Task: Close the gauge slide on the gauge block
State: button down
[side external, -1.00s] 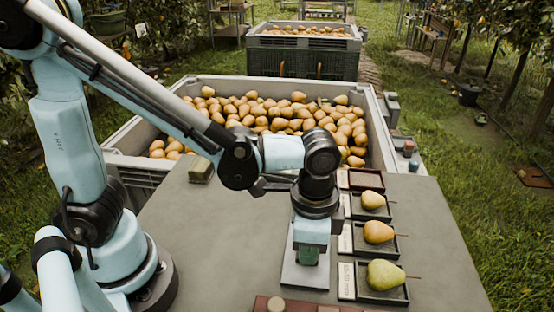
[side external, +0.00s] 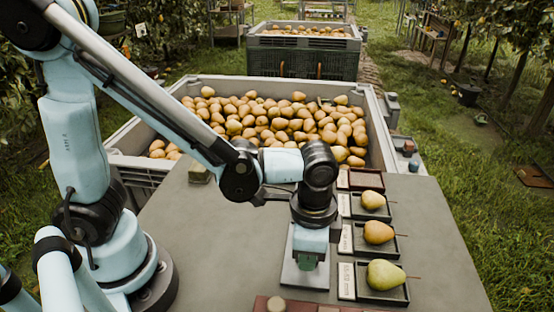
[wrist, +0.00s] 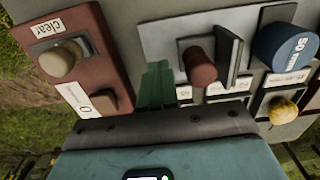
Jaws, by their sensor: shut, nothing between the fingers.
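The gauge block is a pale grey plate (wrist: 160,30) with upright grey jaws, seen in the wrist view. A dark red round knob (wrist: 200,66), seemingly on the gauge slide, stands between a jaw (wrist: 187,44) and a taller upright plate (wrist: 224,55). I cannot tell the exact gap. My gripper (wrist: 156,86) has green fingers, shut and empty, just left of the knob and apparently apart from it. In the side view my gripper (side external: 306,262) points down over the plate (side external: 300,278). My wrist hides the knob and jaws there.
A red-brown panel (wrist: 95,30) with a tan knob (wrist: 66,58) lies left in the wrist view. A blue 50 mm cylinder (wrist: 287,45) stands right. Trays with pears (side external: 382,274) line the table's right side. A pear-filled bin (side external: 236,82) stands behind.

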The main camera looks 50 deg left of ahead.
jog(key=shift+w+a, duration=1.8)
jog(key=shift+w, duration=0.05)
dwell(1.3)
jog(key=shift+s, duration=0.1)
dwell(0.8)
jog(key=shift+s+d, duration=0.2)
jog(key=shift+d, duration=0.1)
jog(key=shift+r, duration=4)
jog(key=s+a+r+n+t, duration=0.1)
jog(key=a+n+t, duration=0.6)
jog(key=a, duration=0.6)
jog(key=shift+r+n, duration=0.35)
jog(key=shift+n, duration=0.65)
jog(key=shift+a, duration=0.1)
